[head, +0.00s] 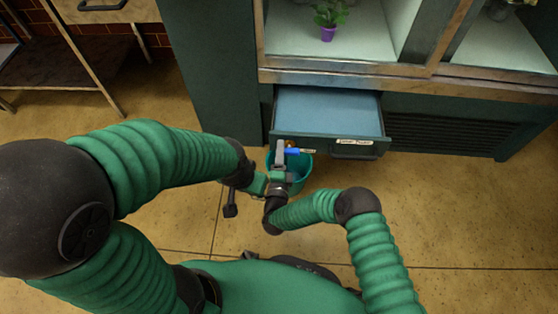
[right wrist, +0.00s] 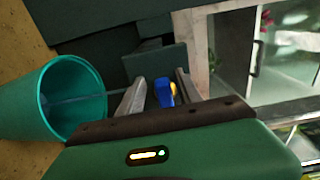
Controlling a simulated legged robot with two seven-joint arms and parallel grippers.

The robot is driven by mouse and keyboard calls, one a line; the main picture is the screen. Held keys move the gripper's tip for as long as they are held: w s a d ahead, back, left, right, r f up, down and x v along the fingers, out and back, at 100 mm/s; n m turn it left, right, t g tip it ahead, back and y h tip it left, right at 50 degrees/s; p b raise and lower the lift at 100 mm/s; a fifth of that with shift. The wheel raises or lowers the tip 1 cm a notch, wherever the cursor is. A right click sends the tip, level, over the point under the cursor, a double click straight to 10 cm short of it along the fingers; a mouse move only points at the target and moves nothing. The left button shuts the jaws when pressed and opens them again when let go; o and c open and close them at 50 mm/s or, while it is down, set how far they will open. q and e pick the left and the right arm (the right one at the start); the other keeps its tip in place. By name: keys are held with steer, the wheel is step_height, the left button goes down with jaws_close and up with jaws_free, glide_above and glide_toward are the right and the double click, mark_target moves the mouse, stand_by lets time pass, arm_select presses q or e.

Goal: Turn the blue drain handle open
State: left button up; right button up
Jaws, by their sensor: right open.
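The blue drain handle (head: 292,151) is at the front of the pulled-out drawer (head: 330,107), with a small brass-coloured part beside it. In the right wrist view the blue handle (right wrist: 163,92) shows between the two grey fingers of my right gripper (right wrist: 158,82). My right gripper (head: 280,152) is open around the handle, with gaps showing, so I see no firm hold. A teal bucket (head: 302,180) stands below the handle, and also shows at left in the right wrist view (right wrist: 102,98). My left arm reaches in beside the bucket; its fingers are not clear.
The green cabinet (head: 215,75) rises behind, with a glass-fronted case above holding a plant in a purple pot (head: 328,33). A vent grille (head: 450,135) lies right of the drawer. The tan floor at right is clear. A metal shelf (head: 60,70) stands far left.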

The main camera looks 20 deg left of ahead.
steer(key=p+v, duration=0.6)
steer(key=v, duration=1)
steer(key=shift+s+p, duration=0.3)
steer(key=shift+p, duration=0.05)
